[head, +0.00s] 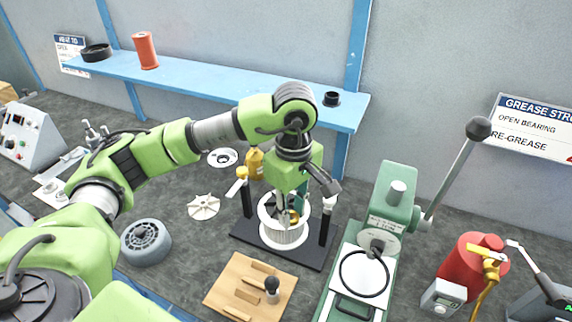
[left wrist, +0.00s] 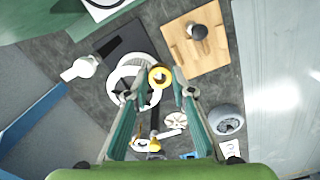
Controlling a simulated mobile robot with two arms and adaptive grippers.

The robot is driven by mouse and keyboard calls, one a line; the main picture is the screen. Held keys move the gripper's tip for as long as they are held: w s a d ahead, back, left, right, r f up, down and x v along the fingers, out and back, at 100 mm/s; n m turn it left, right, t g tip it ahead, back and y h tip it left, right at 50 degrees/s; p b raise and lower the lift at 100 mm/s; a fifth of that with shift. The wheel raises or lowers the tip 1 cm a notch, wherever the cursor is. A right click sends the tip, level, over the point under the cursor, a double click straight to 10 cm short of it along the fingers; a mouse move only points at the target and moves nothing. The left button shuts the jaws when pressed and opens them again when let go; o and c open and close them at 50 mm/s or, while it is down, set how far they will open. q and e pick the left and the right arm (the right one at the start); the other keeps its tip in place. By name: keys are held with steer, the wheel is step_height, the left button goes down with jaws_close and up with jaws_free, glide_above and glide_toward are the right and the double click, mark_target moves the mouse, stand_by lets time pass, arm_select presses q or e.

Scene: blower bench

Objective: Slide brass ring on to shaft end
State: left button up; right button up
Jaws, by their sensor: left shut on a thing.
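My left gripper (head: 285,212) is pointing down over the white ribbed housing (head: 284,238), which stands on a black base plate. It is shut on the brass ring (head: 294,216). In the left wrist view the ring (left wrist: 160,77) sits between the two fingertips (left wrist: 163,78), with its dark hole showing. The white housing (left wrist: 127,82) lies just beside and below the ring in that view. The shaft end cannot be made out clearly; the fingers and ring cover the middle of the housing. I cannot tell whether the ring touches the shaft. My right gripper is not in view.
A wooden block (head: 222,293) with a dark knobbed tool lies in front. A green press (head: 397,212) stands right. A grey wheel (head: 146,243) and white impeller (head: 203,207) lie left. A blue shelf (head: 215,82) runs behind.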

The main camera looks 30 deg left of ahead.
arm_select(q)
steer(key=w+a+n+p, duration=0.1)
steer(key=w+a+n, duration=0.1)
steer(key=n, duration=0.7)
steer(key=w+a+n+p, duration=0.2)
steer(key=w+n, duration=0.3)
steer(key=n, duration=0.4)
steer(key=w+a+n+p, duration=0.2)
steer(key=w+a+n, duration=0.1)
steer(key=n, duration=0.6)
steer(key=shift+w+a+n, duration=0.3)
steer(key=shift+w, duration=0.05)
steer(key=shift+a+n, duration=0.15)
steer(key=shift+n, duration=0.15)
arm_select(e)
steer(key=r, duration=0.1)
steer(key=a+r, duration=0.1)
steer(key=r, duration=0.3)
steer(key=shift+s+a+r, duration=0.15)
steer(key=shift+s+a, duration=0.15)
arm_select(q)
steer(key=shift+f, duration=0.1)
